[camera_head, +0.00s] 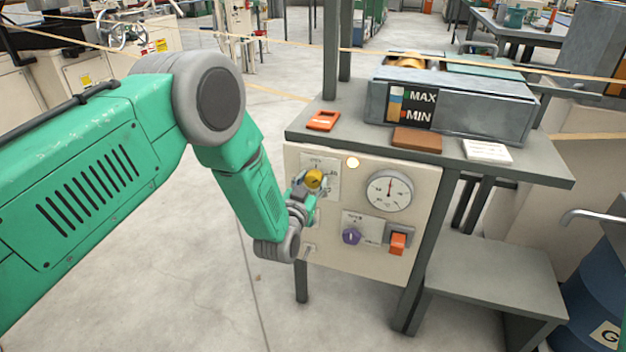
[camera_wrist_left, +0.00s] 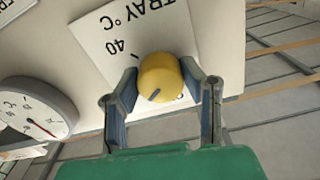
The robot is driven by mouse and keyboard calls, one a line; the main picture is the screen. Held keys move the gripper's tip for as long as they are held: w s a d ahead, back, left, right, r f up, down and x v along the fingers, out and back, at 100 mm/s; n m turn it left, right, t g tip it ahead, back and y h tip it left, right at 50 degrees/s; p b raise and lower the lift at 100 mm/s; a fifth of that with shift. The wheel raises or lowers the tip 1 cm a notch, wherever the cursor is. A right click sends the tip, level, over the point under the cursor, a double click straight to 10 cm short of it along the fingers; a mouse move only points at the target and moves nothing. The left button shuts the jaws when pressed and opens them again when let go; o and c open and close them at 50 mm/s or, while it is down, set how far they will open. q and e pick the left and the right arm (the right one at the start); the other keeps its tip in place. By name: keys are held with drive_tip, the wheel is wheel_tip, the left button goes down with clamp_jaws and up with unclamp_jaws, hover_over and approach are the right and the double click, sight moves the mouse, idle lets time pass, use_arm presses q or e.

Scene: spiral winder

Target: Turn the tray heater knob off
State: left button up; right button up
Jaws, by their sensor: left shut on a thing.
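The yellow tray heater knob (camera_head: 315,178) sits on the upper left of the cream control panel (camera_head: 371,257). In the left wrist view the knob (camera_wrist_left: 161,77) has a dark pointer mark, and the plate behind it (camera_wrist_left: 105,37) reads "TRAY °C" and "40". My left gripper (camera_head: 311,186) is at the knob, with one finger on each side. The left wrist view shows the same gripper (camera_wrist_left: 166,88) shut on the knob. The finger contact is partly hidden in the head view. My right gripper is not in view.
The panel also has a lit lamp (camera_head: 352,162), a round dial gauge (camera_head: 389,190), a purple knob (camera_head: 352,236) and an orange switch (camera_head: 398,243). Above it, a grey bench top (camera_head: 545,165) holds an orange device (camera_head: 323,120) and a brown block (camera_head: 417,139). The floor left of the panel is clear.

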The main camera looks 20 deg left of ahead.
use_arm(q)
drive_tip(key=shift+s+f+n, duration=0.15)
drive_tip(key=shift+f+n, duration=0.1)
drive_tip(key=shift+n, duration=0.75)
drive_tip(key=n+p, duration=0.1)
drive_tip(key=n, duration=0.1)
drive_tip(key=shift+n, duration=0.4)
drive_tip(key=n, duration=0.5)
drive_tip(key=shift+s+d+f+n, duration=0.1)
drive_tip(key=shift+d+f+n, duration=0.05)
drive_tip(key=shift+n, duration=0.15)
drive_tip(key=o, duration=1.1)
drive_tip(key=shift+o, duration=0.2)
drive_tip(key=shift+r, duration=0.2)
drive_tip(key=s, duration=1.1)
drive_tip(key=shift+s+a, duration=0.3)
drive_tip(key=shift+s, duration=0.05)
